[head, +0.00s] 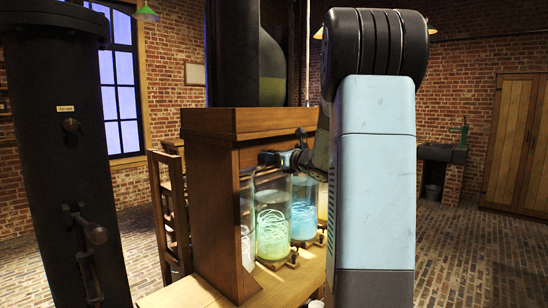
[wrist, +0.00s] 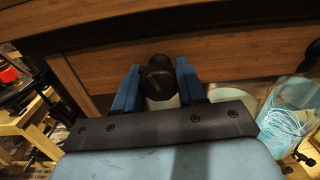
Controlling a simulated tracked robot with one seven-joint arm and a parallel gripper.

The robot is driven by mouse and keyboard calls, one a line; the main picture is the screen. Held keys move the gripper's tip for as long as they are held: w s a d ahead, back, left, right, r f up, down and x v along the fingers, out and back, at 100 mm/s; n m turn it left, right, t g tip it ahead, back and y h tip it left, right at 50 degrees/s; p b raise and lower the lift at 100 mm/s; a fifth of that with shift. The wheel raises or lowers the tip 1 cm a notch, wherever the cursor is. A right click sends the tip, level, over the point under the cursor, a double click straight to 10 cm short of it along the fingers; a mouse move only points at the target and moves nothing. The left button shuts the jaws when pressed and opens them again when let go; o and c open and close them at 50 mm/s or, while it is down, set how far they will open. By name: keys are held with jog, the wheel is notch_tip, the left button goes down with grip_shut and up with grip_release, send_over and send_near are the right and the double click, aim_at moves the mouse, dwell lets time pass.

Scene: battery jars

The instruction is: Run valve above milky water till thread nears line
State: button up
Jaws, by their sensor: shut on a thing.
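My gripper (wrist: 157,84) has its blue fingers on both sides of a dark round valve knob (wrist: 157,76), shut on it, at the front of the wooden cabinet. In the head view my gripper (head: 268,158) is high at the cabinet, above the glass jars. A whitish jar (head: 246,248) at the left is partly hidden by the cabinet post. A green jar (head: 272,232) and a blue jar (head: 303,216) hold pale coiled threads. The blue jar also shows in the wrist view (wrist: 288,122). I cannot make out a line, or which jar lies directly below the knob.
The wooden cabinet (head: 203,190) stands on a pale table (head: 190,296). Small taps (head: 293,258) stick out at the jar bases. My arm hides the right side. A dark column (head: 62,150) and a wooden chair (head: 172,205) stand left.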

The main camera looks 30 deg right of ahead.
jog(key=shift+f+m, duration=0.1)
jog(key=shift+m, duration=0.7)
jog(key=shift+m, duration=1.7)
jog(key=o, duration=1.2)
jog(key=shift+s, duration=0.15)
jog(key=v, duration=0.4)
jog(key=shift+s+d, duration=0.15)
jog(key=shift+s, duration=0.15)
